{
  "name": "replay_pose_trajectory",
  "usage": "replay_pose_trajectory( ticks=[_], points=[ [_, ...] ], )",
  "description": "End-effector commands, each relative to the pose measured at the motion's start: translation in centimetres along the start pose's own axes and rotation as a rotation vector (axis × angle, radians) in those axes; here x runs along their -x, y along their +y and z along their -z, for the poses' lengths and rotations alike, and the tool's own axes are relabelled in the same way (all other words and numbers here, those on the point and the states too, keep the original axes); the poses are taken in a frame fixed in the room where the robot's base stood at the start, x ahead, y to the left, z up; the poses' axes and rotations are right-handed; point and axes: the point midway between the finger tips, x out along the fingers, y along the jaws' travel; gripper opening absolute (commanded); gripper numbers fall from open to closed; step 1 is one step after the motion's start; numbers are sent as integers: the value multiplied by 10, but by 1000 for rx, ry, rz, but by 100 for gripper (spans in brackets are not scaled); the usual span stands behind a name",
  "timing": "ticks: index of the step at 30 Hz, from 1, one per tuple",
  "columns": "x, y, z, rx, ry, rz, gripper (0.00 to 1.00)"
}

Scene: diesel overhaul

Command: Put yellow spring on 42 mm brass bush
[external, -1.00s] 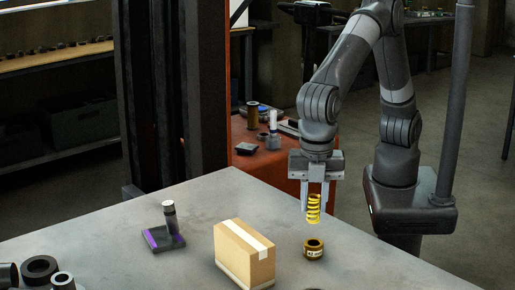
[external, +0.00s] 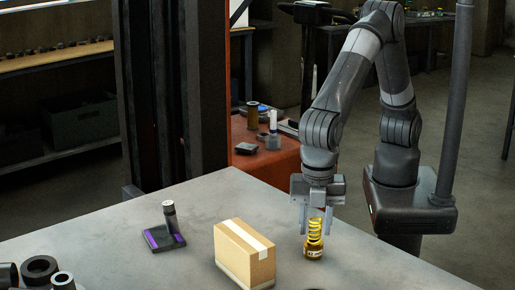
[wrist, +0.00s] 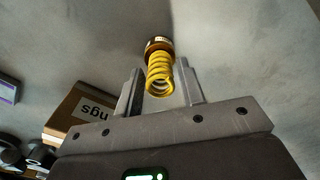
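The yellow spring (external: 314,230) stands upright on top of the brass bush (external: 313,253) on the grey table, to the right of the cardboard box. In the wrist view the spring (wrist: 160,77) runs in line with the bush (wrist: 158,43), which carries a pale label. My gripper (external: 316,228) points down with its fingers on either side of the spring. The wrist view shows gaps between the spring and both fingers of my gripper (wrist: 160,92), so it is open. The spring hides part of the bush's top.
A cardboard box (external: 244,255) stands close to the left of the bush. A dark, purple-edged stand with a cylinder (external: 168,226) is further left. Dark rings (external: 40,270) lie at the front left corner. The table behind the box is clear.

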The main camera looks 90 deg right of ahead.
Motion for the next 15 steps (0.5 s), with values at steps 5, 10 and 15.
replay_pose_trajectory(
  ticks=[5, 10, 15],
  points=[
    [0, 0, 0, 0, 0, 0, 47],
    [0, 0, 0, 0, 0, 0, 47],
    [12, 0, 1, 0, 3, -2, 47]
  ],
)
